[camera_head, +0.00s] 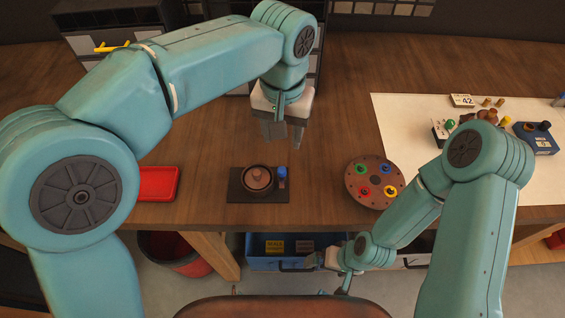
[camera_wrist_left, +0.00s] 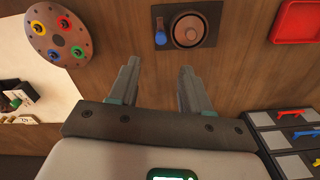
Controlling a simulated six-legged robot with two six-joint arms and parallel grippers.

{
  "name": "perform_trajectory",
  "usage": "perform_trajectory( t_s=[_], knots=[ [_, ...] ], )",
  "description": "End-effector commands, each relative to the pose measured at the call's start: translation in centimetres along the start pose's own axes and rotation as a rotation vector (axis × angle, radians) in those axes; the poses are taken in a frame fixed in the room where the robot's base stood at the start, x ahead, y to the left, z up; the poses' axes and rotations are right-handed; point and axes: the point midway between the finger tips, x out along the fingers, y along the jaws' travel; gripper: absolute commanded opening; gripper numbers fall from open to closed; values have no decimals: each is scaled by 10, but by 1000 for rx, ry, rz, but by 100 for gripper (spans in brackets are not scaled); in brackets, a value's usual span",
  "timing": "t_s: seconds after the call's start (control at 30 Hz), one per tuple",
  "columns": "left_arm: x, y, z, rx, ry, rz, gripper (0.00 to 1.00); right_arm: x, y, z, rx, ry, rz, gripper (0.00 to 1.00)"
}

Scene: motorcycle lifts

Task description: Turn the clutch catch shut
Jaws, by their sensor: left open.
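A dark square plate (camera_head: 236,195) on the wooden bench carries a round brown clutch piece (camera_head: 259,179). A small blue catch (camera_head: 282,173) stands at the plate's right side. In the left wrist view the blue catch (camera_wrist_left: 160,38) and the round piece (camera_wrist_left: 188,32) show at the top, beyond my fingertips. My left gripper (camera_head: 284,135) is open and empty, above the bench and behind the plate, apart from the catch. Its spread fingers also show in the left wrist view (camera_wrist_left: 158,70). My right gripper (camera_head: 318,262) is low in front of the bench edge, its jaws unclear.
A round brown disc (camera_head: 374,200) with coloured knobs lies right of the plate. A red tray (camera_head: 158,184) lies to its left. A white mat (camera_head: 405,120) with small parts covers the right side. A blue bin (camera_head: 262,263) sits below the bench edge. Drawers stand behind.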

Motion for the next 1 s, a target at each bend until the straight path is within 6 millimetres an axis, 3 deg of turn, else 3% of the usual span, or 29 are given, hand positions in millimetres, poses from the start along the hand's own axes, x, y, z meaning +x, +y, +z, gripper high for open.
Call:
perform_trajectory(
  t_s=[0.3,0.5,0.7,0.93,0.97,1.0],
  knots=[
    [77,0,2,1,-7,-2,48,-5,-2,0,0,1,0,100],
    [111,-1,0,-1,-4,-1,48,-9,-3,0,0,1,0,100],
    [124,-1,-2,0,-1,-1,48,-10,-4,0,0,1,0,100],
    [125,-1,-3,0,0,0,48,-10,-4,0,0,1,0,100],
    [125,-1,-3,0,0,0,45,-10,-4,0,0,1,0,100],
    [125,-1,-3,0,0,0,32,-10,-4,0,0,1,0,100]
  ],
)
